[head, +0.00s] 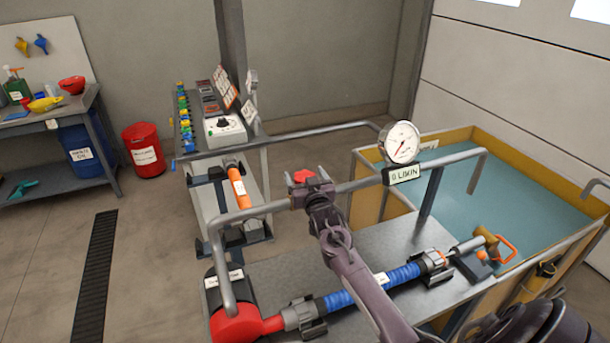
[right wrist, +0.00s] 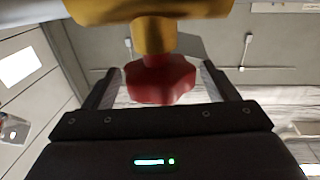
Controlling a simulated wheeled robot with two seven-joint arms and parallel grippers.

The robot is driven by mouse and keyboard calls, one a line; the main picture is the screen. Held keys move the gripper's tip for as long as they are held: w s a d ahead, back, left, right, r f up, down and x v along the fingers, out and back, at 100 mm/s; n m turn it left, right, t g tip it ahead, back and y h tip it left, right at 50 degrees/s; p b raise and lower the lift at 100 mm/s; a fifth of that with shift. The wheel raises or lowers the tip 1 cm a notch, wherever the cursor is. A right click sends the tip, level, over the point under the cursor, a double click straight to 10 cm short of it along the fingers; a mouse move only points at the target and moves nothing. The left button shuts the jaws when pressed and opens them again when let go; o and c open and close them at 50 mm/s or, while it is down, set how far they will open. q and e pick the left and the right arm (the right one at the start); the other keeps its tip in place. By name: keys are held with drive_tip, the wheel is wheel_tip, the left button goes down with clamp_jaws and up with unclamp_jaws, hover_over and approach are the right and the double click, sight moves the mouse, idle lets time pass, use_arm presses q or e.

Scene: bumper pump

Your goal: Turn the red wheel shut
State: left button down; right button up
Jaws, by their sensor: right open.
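The red wheel (head: 304,176) sits on the grey pipe behind my right gripper (head: 311,186) in the head view, partly covered by it. In the right wrist view the lobed red wheel (right wrist: 160,80) hangs on a short stem from a brass body (right wrist: 152,36). My right gripper (right wrist: 160,92) is open, with one finger on each side of the wheel. Small gaps seem to show between fingers and wheel; I cannot tell whether either one touches it. My left gripper is not in view.
A dial gauge (head: 399,142) stands on the pipe above a sign (head: 402,174) reading "0 L/MIN". Below the arm is a bench (head: 275,285) with a blue hose (head: 372,288) and red pump (head: 238,325). A water tank (head: 500,190) is at right.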

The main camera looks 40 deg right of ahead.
drive_tip(key=c, duration=1)
drive_tip(key=shift+w+m+h, duration=0.1)
drive_tip(key=shift+m+h, duration=0.3)
drive_tip(key=m+g+h+b, duration=0.1)
drive_tip(key=h, duration=0.1)
drive_tip(key=m+g+h+b, duration=0.2)
drive_tip(key=shift+a+f+h, duration=0.1)
drive_tip(key=shift+f+h, duration=0.1)
drive_tip(key=shift+h, duration=0.1)
drive_tip(key=m+g+h+b, duration=0.3)
drive_tip(key=b, duration=0.1)
drive_tip(key=shift+g, duration=0.3)
drive_tip(key=shift+r+m+g+h+b, duration=0.15)
drive_tip(key=shift+m+g+h+b, duration=0.25)
drive_tip(key=shift+m+g+b, duration=0.15)
